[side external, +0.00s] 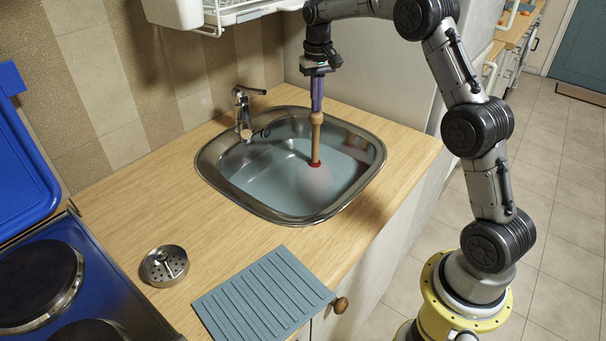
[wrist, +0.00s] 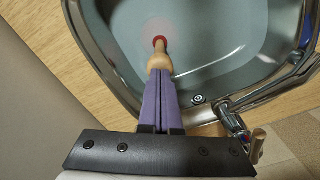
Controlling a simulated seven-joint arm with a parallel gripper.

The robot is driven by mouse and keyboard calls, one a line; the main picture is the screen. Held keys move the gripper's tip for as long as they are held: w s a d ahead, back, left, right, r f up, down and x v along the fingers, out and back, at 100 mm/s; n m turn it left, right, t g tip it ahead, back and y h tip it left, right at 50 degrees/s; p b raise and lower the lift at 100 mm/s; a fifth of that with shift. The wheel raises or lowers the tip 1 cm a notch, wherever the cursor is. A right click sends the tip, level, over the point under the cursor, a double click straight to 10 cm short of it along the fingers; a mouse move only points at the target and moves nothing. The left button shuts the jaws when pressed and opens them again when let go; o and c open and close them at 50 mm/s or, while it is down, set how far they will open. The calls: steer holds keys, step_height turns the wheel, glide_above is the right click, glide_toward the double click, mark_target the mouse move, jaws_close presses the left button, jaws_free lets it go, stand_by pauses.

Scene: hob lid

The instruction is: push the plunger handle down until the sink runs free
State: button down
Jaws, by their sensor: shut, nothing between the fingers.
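The plunger stands about upright in the steel sink (side external: 212,158). Its wooden handle (side external: 316,137) rises from a red part (side external: 315,163) at the water surface; a pale blurred shape below is under water. My gripper (side external: 317,108) points down with its purple fingers shut, tips at the top of the handle; I cannot tell for certain whether they touch. In the wrist view my gripper (wrist: 161,76) meets the rounded handle end (wrist: 160,60), with the red part (wrist: 160,42) beyond it. Bluish water stands in the sink.
A tap (side external: 243,112) stands at the sink's back left. A metal strainer (side external: 164,266) and a ribbed blue-grey mat (side external: 262,295) lie on the wooden counter (side external: 225,235). A blue hob (side external: 75,275) with raised lid is at left. A white rack (side external: 235,12) hangs above.

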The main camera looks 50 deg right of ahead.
steer(key=shift+f, duration=1.4)
steer(key=shift+r, duration=2)
steer(key=shift+r, duration=0.1)
steer(key=shift+r, duration=2.9)
steer(key=shift+a+r, duration=0.1)
